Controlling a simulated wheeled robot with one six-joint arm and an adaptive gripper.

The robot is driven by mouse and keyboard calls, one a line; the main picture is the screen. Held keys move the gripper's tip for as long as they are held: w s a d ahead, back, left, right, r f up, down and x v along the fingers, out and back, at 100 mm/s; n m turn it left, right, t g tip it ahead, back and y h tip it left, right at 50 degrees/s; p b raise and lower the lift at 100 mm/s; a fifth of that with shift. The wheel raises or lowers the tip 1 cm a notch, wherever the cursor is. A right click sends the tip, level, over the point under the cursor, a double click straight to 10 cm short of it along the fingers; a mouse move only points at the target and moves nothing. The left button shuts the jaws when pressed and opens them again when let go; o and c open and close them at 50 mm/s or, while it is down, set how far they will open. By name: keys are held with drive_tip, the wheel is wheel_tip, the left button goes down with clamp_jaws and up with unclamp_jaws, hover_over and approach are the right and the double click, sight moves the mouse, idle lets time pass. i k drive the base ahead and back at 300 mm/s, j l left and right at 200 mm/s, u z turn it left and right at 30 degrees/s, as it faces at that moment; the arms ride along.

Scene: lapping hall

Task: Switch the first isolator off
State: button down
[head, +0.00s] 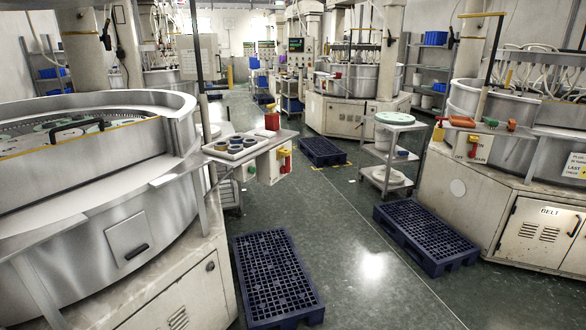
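A red-and-yellow switch handle (284,160), which looks like an isolator, is on the pale box at the end of the left machine's side shelf. A similar red handle (474,146) is on a pale panel on the front of the right machine. The frame does not show which one is the first isolator. Both are small, and I cannot tell their on or off position. My gripper is not in view.
The side shelf (262,143) holds a tray of dark rings (237,147) and a red block (272,121). Blue pallets lie on the floor at near left (275,275), right (427,236) and farther back (321,152). A trolley (389,150) stands right of the aisle. The middle floor (350,220) is clear.

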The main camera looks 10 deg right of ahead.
sight(284, 170)
drive_tip(key=i+l, duration=0.3)
drive_tip(key=i, duration=0.15)
drive_tip(key=i+l, duration=0.25)
drive_tip(key=i, duration=0.2)
drive_tip(key=i+l, duration=0.3)
drive_tip(key=i, duration=0.2)
drive_tip(key=i+l+z, duration=0.1)
drive_tip(key=i+l, duration=0.2)
drive_tip(key=i, duration=0.15)
drive_tip(key=i+l, duration=0.25)
drive_tip(key=i, duration=0.2)
drive_tip(key=i+l, duration=0.25)
drive_tip(key=i, duration=0.25)
drive_tip(key=i+l, duration=0.25)
drive_tip(key=i, duration=0.2)
